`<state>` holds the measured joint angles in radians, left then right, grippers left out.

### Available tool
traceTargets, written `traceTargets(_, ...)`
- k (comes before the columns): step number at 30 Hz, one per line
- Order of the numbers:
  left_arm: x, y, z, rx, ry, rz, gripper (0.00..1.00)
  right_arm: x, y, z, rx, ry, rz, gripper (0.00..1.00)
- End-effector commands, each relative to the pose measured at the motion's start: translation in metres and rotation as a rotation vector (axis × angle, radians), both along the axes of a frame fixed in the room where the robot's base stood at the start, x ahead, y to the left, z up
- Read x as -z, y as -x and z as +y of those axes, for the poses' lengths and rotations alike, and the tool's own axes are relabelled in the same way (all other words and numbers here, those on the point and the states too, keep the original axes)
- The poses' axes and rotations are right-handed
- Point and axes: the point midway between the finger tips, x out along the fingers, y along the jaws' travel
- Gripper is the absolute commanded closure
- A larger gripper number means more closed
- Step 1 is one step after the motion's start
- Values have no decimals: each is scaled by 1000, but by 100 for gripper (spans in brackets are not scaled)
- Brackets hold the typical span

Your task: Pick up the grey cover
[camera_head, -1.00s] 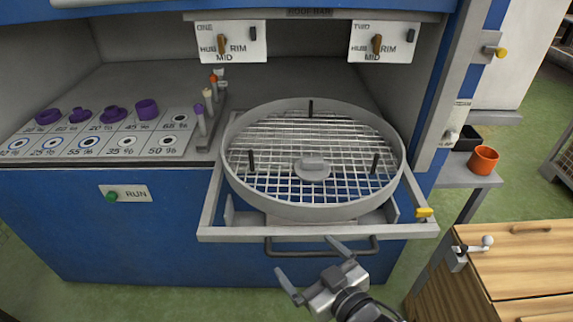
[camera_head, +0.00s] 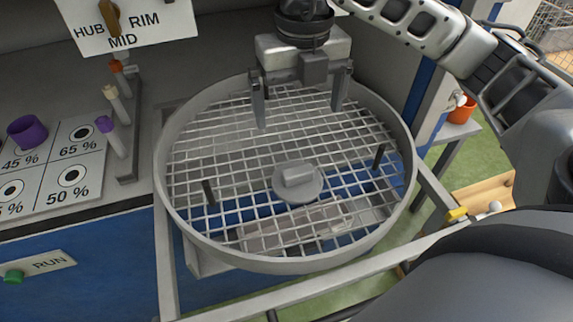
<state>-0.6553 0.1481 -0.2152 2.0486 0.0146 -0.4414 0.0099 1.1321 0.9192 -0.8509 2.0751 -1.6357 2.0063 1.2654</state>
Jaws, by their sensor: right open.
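The grey cover (camera_head: 297,183) is a small round disc with a block-shaped raised grip on top. It sits near the middle of the round wire-mesh turntable (camera_head: 171,215), which has a grey rim. My right gripper (camera_head: 298,118) points down over the far part of the mesh, behind the cover in the picture. Its two fingers are spread wide, with nothing between them, and it appears apart from the cover. How high the fingertips are above the mesh is hard to tell. My left gripper is not in view.
Two dark upright pegs (camera_head: 209,191) (camera_head: 379,157) stand on the mesh either side of the cover. The rim encircles the work area. A purple cup (camera_head: 27,132) and several small handled tools stand at left. An orange pot (camera_head: 461,110) stands at right.

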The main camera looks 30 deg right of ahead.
Motion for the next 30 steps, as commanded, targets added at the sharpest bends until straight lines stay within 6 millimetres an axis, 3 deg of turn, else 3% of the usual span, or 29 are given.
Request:
traceTargets(6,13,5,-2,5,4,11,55,45,2,0,1,6,7,0)
traceTargets(12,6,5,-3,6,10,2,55,82,2,-1,2,6,5,0)
traceTargets(22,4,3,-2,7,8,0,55,110,2,0,2,4,4,0)
traceTargets(30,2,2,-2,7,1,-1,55,149,4,2,2,4,4,0)
